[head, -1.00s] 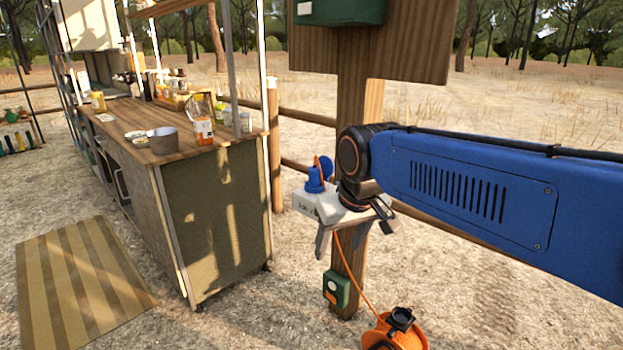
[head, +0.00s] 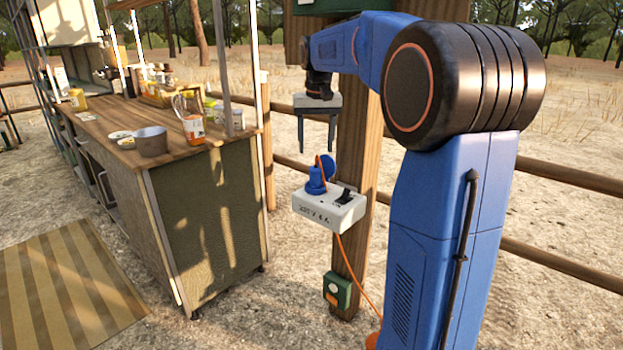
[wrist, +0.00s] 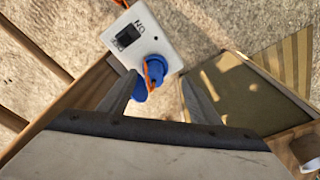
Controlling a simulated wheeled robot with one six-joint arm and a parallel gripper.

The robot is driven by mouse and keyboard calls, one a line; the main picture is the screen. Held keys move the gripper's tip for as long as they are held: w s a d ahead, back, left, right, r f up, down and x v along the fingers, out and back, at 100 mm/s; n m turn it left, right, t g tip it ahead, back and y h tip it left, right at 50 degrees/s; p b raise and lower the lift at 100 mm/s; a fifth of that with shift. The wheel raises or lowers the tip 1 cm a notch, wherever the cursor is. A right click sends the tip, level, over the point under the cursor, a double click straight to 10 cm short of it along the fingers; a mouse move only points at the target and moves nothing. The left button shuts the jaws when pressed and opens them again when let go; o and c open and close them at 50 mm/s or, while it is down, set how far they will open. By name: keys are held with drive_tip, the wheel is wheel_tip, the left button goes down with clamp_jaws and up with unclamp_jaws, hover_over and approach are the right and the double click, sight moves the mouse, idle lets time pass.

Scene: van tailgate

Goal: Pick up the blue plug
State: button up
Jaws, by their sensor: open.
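The blue plug (head: 316,180) stands upright in the grey-white socket box (head: 328,208) on the wooden post, beside a raised blue lid. An orange cord comes from the plug. My gripper (head: 317,150) points down above the plug with its fingers apart, empty and not touching it. In the wrist view the plug (wrist: 153,68) shows just beyond and between the open fingers (wrist: 160,92), with the socket box (wrist: 143,40) and its dark switch behind it.
The wooden post (head: 357,150) stands right behind the box. A green box (head: 338,290) is lower on the post. A counter (head: 200,215) with a pot (head: 151,142) and jars stands to the left. Fence rails (head: 560,265) run to the right.

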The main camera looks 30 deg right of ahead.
sight(316, 165)
drive_tip(key=w+d+f, duration=0.1)
drive_tip(key=f, duration=0.3)
drive_tip(key=w+d+f, duration=0.1)
drive_tip(key=w+f, duration=0.1)
drive_tip(key=f, duration=0.2)
drive_tip(key=w+d+f, duration=0.1)
drive_tip(key=w+f, duration=0.1)
drive_tip(key=f, duration=0.2)
drive_tip(key=shift+f, duration=0.1)
drive_tip(key=c, duration=1.3)
wheel_tip(316, 165, up, 10)
drive_tip(key=shift+r, duration=0.1)
drive_tip(key=shift+d, duration=0.1)
